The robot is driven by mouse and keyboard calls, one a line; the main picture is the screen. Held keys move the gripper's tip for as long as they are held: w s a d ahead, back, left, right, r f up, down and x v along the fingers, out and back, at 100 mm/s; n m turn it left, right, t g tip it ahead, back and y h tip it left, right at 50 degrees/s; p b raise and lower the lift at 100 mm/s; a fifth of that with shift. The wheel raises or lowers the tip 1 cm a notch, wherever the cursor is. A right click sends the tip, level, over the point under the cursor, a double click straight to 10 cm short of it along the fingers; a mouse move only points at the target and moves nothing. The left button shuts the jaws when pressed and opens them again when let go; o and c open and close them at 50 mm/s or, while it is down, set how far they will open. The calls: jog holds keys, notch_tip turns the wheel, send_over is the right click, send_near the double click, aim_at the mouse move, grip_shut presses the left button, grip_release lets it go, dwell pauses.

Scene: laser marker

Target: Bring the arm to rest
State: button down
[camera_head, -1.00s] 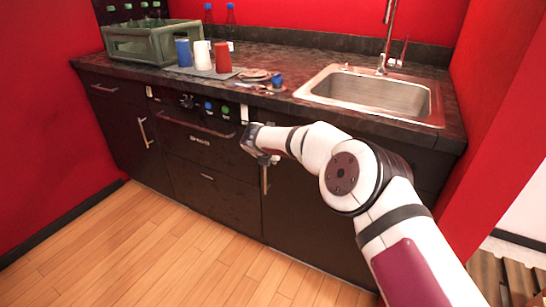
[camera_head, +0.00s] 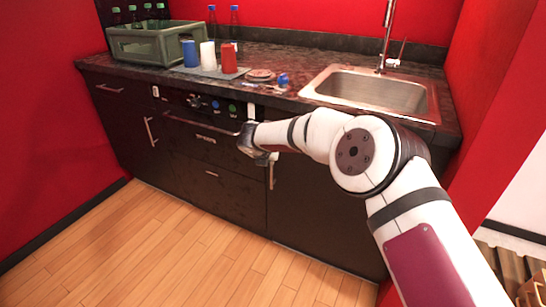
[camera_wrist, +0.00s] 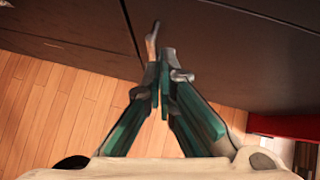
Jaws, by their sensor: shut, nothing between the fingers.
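My arm reaches out from the lower right in the head view, in front of the dark cabinets (camera_head: 315,215) below the counter. My gripper (camera_wrist: 163,58) shows in the wrist view with its fingers together and nothing between them. In the head view the gripper (camera_head: 262,158) is small and partly hidden by the wrist, in front of the cabinet fronts, below the counter edge. A cabinet handle (camera_wrist: 151,42) appears just beyond the fingertips in the wrist view; I cannot tell whether they touch.
The counter (camera_head: 290,62) holds a green crate (camera_head: 145,45) with bottles, a blue cup (camera_head: 190,54), a white cup (camera_head: 208,56), a red cup (camera_head: 229,59) and a sink (camera_head: 370,92). Drawers with bar handles line the front. The wooden floor (camera_head: 150,240) is clear.

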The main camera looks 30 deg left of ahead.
jog(key=v, duration=0.4)
jog(key=a+p+v, duration=0.1)
jog(key=shift+s+d+r, duration=0.15)
jog(key=shift+s+r, duration=0.1)
jog(key=shift+s, duration=0.2)
jog(key=w+d+r+n+t+y, duration=0.25)
jog(key=r+n, duration=0.35)
jog(key=r, duration=0.9)
jog(key=s+d+r+n+g+y, duration=0.1)
jog(key=s+d+r+n+y, duration=0.25)
jog(key=d+r+n, duration=0.6)
jog(key=s+d+r+n+g+h, duration=0.1)
jog(key=s+d+r+n+g, duration=0.1)
jog(key=s+d+n, duration=0.65)
jog(key=s+d+r+n+g+h, duration=0.1)
jog(key=s+d+r+n+g, duration=0.15)
jog(key=s+d, duration=0.65)
jog(key=s+d+f+n+g+h, duration=0.25)
jog(key=s+d+f, duration=0.25)
jog(key=s+d, duration=0.85)
jog(key=s+d+f+n+g+h, duration=0.2)
jog(key=s+d+f+n+h, duration=0.25)
jog(key=s+d, duration=0.85)
notch_tip(320, 180, up, 18)
jog(key=w+d+t+p, duration=0.1)
jog(key=t+p, duration=0.2)
jog(key=p, duration=1.4)
jog(key=shift+m+y, duration=0.3)
jog(key=shift+m, duration=0.05)
